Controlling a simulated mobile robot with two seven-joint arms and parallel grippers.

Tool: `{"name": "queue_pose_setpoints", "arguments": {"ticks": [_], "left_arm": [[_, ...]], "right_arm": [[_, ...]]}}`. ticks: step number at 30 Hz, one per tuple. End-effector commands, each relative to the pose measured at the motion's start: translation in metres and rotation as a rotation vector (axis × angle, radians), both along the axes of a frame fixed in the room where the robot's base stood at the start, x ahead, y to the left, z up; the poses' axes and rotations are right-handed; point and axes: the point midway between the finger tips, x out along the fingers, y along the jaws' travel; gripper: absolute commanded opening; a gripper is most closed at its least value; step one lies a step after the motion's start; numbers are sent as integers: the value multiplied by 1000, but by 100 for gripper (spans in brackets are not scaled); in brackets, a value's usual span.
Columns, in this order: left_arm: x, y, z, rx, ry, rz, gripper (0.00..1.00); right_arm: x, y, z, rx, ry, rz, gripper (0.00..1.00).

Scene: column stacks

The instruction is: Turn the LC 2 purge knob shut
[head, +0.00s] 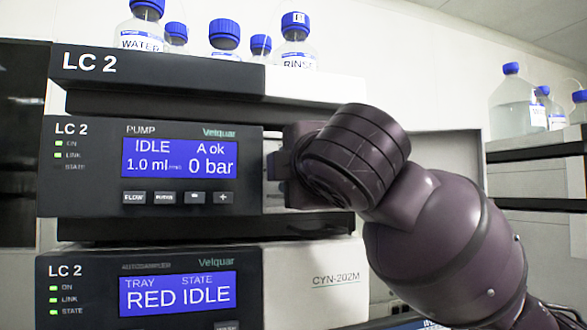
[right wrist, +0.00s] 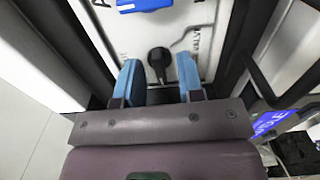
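The LC 2 pump module (head: 80,195) is in the middle of the stack in the head view. Its screen reads IDLE, A ok, 1.0 ml and 0 bar. A black knob (right wrist: 159,58) on a pale panel shows in the right wrist view, just beyond my fingertips and between their lines. My right gripper (right wrist: 160,75) is open, with its two blue fingers apart on either side of the knob's line. I cannot tell whether they touch it. In the head view my right wrist hides the fingers and the knob. My left gripper is not in view.
The LC 2 autosampler (head: 85,270) sits below, its screen reading RED IDLE. Blue-capped bottles, including one labelled RINSE (head: 296,45), stand on top of the stack. More bottles (head: 517,105) stand at the right. A blue part (right wrist: 145,4) lies beyond the knob.

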Motion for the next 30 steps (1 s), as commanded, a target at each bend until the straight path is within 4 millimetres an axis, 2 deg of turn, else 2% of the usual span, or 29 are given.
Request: {"name": "queue_pose_setpoints", "arguments": {"ticks": [2,8,9,20,30], "left_arm": [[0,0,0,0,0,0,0],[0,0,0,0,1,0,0],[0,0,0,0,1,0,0],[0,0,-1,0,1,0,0],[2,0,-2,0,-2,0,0]], "right_arm": [[0,0,0,0,0,0,32],[0,0,0,0,0,0,1],[0,0,0,0,0,0,0],[0,0,0,35,12,0,0],[0,0,-1,242,81,1,0]]}}
